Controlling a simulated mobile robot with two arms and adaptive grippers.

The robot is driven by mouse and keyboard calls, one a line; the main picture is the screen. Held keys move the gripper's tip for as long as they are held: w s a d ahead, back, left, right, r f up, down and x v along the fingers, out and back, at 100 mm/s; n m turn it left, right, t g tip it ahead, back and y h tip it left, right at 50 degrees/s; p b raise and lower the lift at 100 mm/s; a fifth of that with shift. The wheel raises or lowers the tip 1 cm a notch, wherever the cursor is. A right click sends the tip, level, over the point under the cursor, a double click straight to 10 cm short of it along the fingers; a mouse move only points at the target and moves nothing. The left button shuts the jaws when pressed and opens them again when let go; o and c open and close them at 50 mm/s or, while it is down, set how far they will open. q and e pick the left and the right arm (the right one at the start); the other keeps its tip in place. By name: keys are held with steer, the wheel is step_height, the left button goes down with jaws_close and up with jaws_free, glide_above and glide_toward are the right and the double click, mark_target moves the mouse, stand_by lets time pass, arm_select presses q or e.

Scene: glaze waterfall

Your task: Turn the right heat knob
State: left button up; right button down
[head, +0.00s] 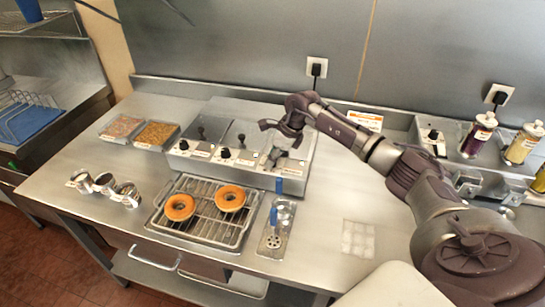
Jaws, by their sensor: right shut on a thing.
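The steel glaze unit (215,172) stands on the counter with a row of dark knobs along its front. The left knob (183,145) and the middle knob (225,153) show clearly. I cannot tell how far the knob is turned. My left gripper is not in view.
A wire rack (205,226) with two ring doughnuts (230,198) stands in front of the unit. A small tray (284,209) with blue-handled tools is beside it. Topping trays (157,134) and metal cups (104,183) are left. Bottles (480,136) stand at the right.

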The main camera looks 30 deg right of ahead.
steer(key=shift+f+b, duration=0.15)
steer(key=shift+b, duration=0.3)
steer(key=n+b, duration=0.2)
steer(key=b, duration=0.1)
steer(key=n+g+y+b, duration=0.1)
steer(key=n+b, duration=0.2)
steer(key=shift+w+d+g+b, duration=0.1)
steer(key=shift+w+g+b, duration=0.1)
steer(key=shift+g+b, duration=0.15)
steer(key=shift+n+g+y+b, duration=0.5)
steer(key=shift+n+b, duration=0.6)
steer(key=shift+n, duration=0.7)
steer(key=shift+r, duration=0.2)
steer(key=c, duration=0.8)
jaws_free()
steer(key=shift+c, duration=0.2)
steer(key=shift+r, duration=0.1)
steer(key=v, duration=1.1)
steer(key=shift+r, duration=0.4)
